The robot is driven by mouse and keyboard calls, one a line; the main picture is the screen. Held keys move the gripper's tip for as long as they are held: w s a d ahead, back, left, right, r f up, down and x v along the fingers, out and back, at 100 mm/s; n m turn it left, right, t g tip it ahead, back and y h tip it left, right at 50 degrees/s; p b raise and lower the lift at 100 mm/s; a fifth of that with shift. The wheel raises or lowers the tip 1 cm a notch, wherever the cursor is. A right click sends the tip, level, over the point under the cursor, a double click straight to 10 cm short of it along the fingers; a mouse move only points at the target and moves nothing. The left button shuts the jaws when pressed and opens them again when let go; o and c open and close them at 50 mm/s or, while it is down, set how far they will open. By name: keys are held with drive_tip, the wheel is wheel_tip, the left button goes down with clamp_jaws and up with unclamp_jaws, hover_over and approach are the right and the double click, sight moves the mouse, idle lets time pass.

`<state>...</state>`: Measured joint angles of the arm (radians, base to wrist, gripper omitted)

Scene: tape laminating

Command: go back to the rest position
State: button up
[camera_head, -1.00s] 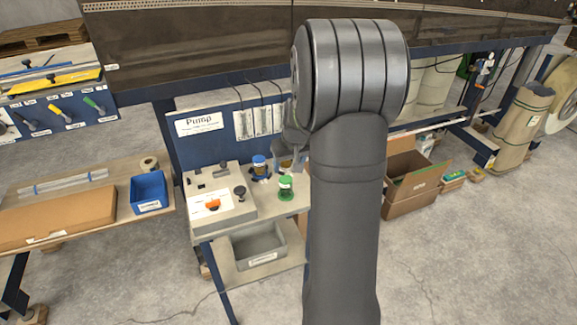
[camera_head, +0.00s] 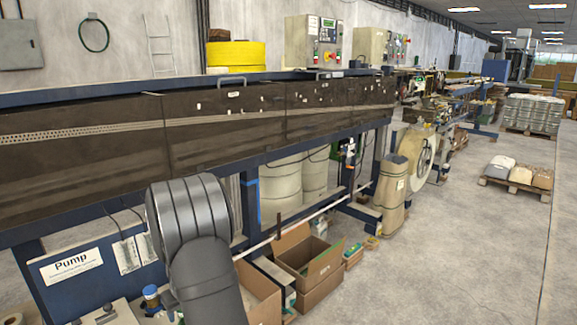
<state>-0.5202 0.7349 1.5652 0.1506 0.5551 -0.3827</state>
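My arm's dark grey links stand at the lower left of the head view, in front of the pump station. My gripper is not in view; it is either hidden behind the arm links or outside the frame. The pump station's white "Pump" sign (camera_head: 71,265) shows just left of the arm.
A long dark machine (camera_head: 230,120) on a blue frame runs along the wall. Open cardboard boxes (camera_head: 308,262) stand on the floor right of my arm. A wrapped brown roll (camera_head: 391,195) and a pallet with sacks (camera_head: 517,176) stand farther off.

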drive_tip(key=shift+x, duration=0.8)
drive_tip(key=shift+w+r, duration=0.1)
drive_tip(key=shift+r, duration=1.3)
